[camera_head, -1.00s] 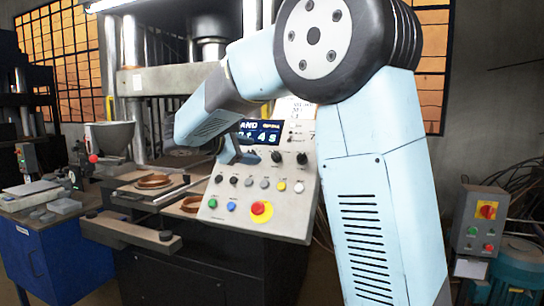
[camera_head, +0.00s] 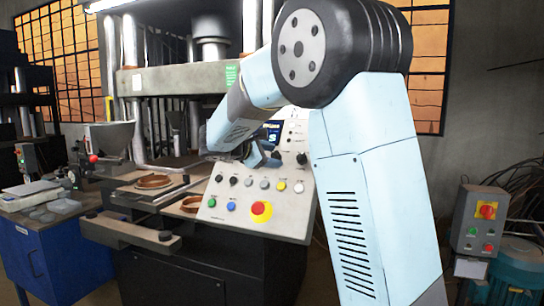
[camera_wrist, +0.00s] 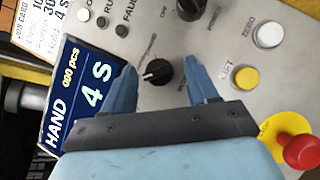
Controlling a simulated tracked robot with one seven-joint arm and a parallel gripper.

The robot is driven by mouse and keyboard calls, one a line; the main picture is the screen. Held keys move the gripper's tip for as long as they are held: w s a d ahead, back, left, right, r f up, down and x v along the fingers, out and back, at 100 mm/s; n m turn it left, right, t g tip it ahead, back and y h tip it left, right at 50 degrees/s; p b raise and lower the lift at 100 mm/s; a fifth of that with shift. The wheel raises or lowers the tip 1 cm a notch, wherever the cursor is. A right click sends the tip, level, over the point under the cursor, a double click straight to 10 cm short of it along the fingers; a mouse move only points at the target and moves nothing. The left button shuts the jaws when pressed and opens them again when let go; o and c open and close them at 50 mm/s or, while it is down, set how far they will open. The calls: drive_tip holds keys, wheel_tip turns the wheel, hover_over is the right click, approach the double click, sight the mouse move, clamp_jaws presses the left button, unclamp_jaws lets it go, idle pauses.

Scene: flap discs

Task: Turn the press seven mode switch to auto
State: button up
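The press control panel (camera_head: 285,220) is pale and sloped, with a dark blue display (camera_wrist: 75,100) reading HAND, 000 pcs and 4 S. In the wrist view, a black rotary knob (camera_wrist: 157,72) with a white pointer mark sits between my two blue fingers; its label is too blurred to read fully. My gripper (camera_wrist: 160,66) is open, its fingertips on either side of that knob in the picture. I cannot tell whether they are at knob depth or above it. In the head view, my gripper (camera_head: 264,153) covers this knob and part of the display.
A second black knob (camera_head: 302,158) is close by, near the right finger. A yellow LIFT button (camera_wrist: 245,78), a white ZERO button (camera_wrist: 269,35) and a red emergency stop (camera_wrist: 301,152) lie to the right. A grey switch box (camera_head: 482,220) stands far right.

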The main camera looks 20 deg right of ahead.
drive_tip(key=c, duration=0.9)
drive_tip(key=shift+d, duration=0.15)
drive_tip(key=shift+c, duration=0.2)
drive_tip(key=shift+f, duration=0.1)
drive_tip(key=shift+m, duration=0.3)
drive_tip(key=shift+a+g, duration=0.2)
drive_tip(key=shift+g, duration=0.1)
drive_tip(key=m+g, duration=0.1)
drive_tip(key=m, duration=0.1)
drive_tip(key=shift+w+m, duration=0.1)
drive_tip(key=shift+m, duration=0.3)
drive_tip(key=m+g+y, duration=0.1)
drive_tip(key=m, duration=0.1)
drive_tip(key=m+g+y, duration=0.1)
drive_tip(key=m+g, duration=0.1)
drive_tip(key=m, duration=0.1)
drive_tip(key=shift+w+r+m, duration=0.15)
drive_tip(key=shift+r+m, duration=0.05)
drive_tip(key=shift+m, duration=0.1)
drive_tip(key=shift+a, duration=0.1)
